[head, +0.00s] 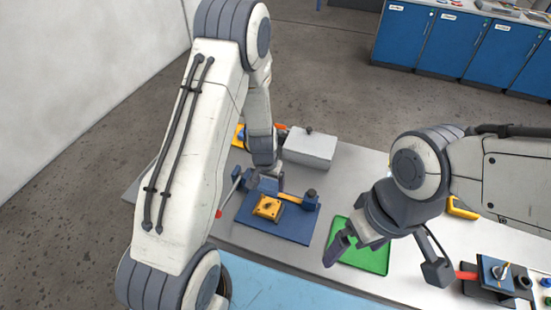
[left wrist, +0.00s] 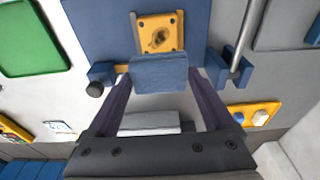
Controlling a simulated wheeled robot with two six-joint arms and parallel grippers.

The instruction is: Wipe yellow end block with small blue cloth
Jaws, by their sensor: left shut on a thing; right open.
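The yellow end block (head: 268,207) sits on a blue mat (head: 285,227) on the table. It also shows in the left wrist view (left wrist: 160,34), with a dark round feature in its middle. My left gripper (left wrist: 163,88) is shut on the small blue cloth (left wrist: 160,73), which looks like a folded pad. The cloth is just beside the block in that view and overlaps its near edge; I cannot tell whether they touch. In the head view the left gripper (head: 267,182) is partly hidden by its arm. My right gripper (head: 350,252) is open above the green tray.
A yellow bar (head: 290,198) lies between blue supports by the block, with a metal rod (left wrist: 243,35) nearby. A grey-white box (head: 311,147) stands behind. The green tray (head: 377,262) is to the right. A valve fixture (head: 495,275) stands at far right.

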